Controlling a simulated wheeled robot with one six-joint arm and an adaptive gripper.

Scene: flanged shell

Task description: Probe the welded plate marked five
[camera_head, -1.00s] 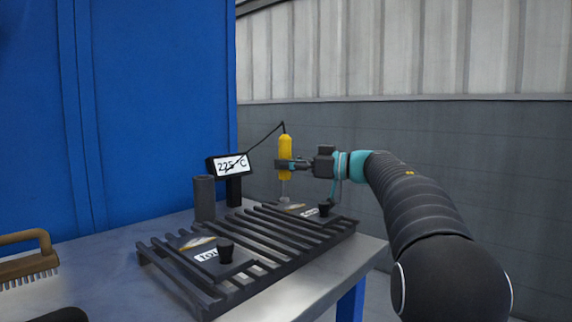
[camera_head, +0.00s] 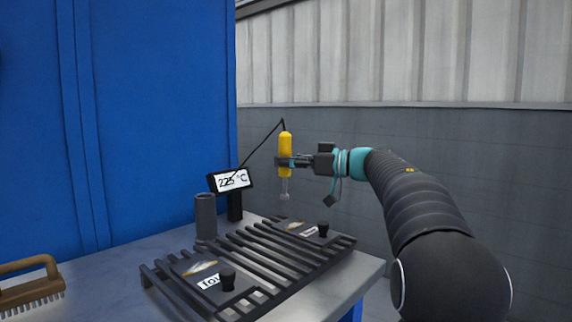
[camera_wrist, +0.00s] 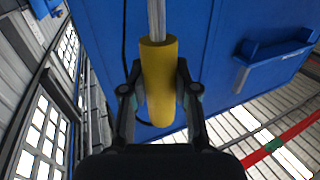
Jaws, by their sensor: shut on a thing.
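My gripper (camera_head: 284,161) is shut on the yellow handle of a probe, which hangs upright with its metal tip (camera_head: 285,195) pointing down. The handle (camera_head: 285,141) also shows between the fingers in the wrist view (camera_wrist: 158,85). The tip is in the air above the far welded plate (camera_head: 289,226), with a visible gap. That plate has a bright weld streak, a black knob and a white label (camera_head: 308,232) too small to read. The near plate (camera_head: 198,268) has a similar knob and a label that seems to read "four". A display (camera_head: 230,180) reads 225 °C.
Both plates lie on a dark slatted rack (camera_head: 272,252) on a grey bench (camera_head: 105,275). A dark grey cylinder (camera_head: 205,217) stands behind the rack near the display. A black cable (camera_head: 262,143) runs from the probe toward the display. A brush (camera_head: 28,287) lies at left.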

